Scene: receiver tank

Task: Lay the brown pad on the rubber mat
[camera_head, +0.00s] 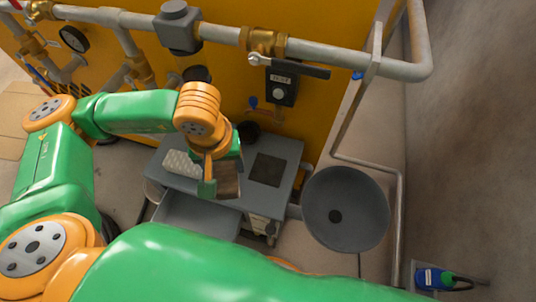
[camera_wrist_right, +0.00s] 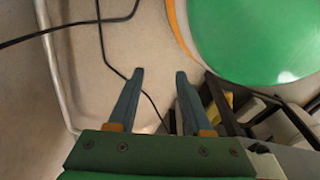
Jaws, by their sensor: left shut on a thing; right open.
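The brown pad (camera_head: 229,180) is held by my left gripper (camera_head: 216,186), which is shut on it above the grey bench top. I cannot tell the exact height of the pad above the bench. My right gripper (camera_wrist_right: 160,74) is open and empty in the right wrist view, over the pale floor. It does not show in the head view.
A white bumpy tray (camera_head: 181,163) lies on the grey bench (camera_head: 288,148), left of the pad. A dark round knob or cup (camera_head: 247,131) stands behind. A round grey basin (camera_head: 345,208) is to the right. Pipes and a yellow wall (camera_head: 225,65) close off the back.

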